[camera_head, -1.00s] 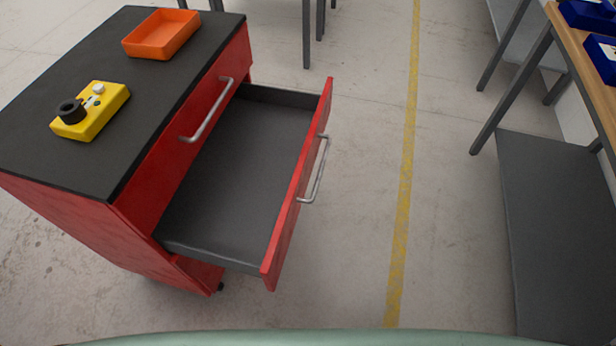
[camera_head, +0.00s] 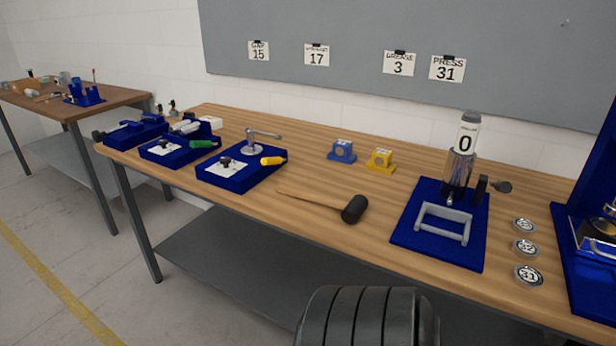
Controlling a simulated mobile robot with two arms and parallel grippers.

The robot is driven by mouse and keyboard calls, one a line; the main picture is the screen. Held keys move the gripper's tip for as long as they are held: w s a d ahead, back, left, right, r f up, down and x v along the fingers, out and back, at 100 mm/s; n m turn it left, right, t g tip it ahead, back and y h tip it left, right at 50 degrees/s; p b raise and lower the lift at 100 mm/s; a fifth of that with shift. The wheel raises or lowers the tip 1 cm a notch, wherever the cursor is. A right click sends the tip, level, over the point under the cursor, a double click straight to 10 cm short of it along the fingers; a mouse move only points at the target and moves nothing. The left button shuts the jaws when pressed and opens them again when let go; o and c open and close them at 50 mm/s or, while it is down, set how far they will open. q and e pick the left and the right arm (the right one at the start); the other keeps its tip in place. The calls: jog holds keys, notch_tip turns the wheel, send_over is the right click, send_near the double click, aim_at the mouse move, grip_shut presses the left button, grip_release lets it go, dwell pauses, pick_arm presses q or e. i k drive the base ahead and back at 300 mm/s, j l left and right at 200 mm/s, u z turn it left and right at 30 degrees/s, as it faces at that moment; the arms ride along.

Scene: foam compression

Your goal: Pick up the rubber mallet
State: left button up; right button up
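The rubber mallet (camera_head: 353,209) lies flat on the wooden workbench (camera_head: 245,213). Its black head points right, toward the bench's front edge, and its thin wooden handle (camera_head: 307,200) reaches to the left. Nothing touches it. Neither of my grippers is in view.
Left of the mallet is a blue tray (camera_head: 240,181) with a yellow-handled tool. Behind it stand a blue block (camera_head: 342,151) and a yellow block (camera_head: 380,160). Right is a blue mat (camera_head: 412,240) with a metal device (camera_head: 459,165). A ribbed black cylinder (camera_head: 365,315) is in front, below the bench edge.

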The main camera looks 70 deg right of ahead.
aim_at(352, 212)
jog(key=l+z, duration=0.1)
jog(key=z, duration=2.3)
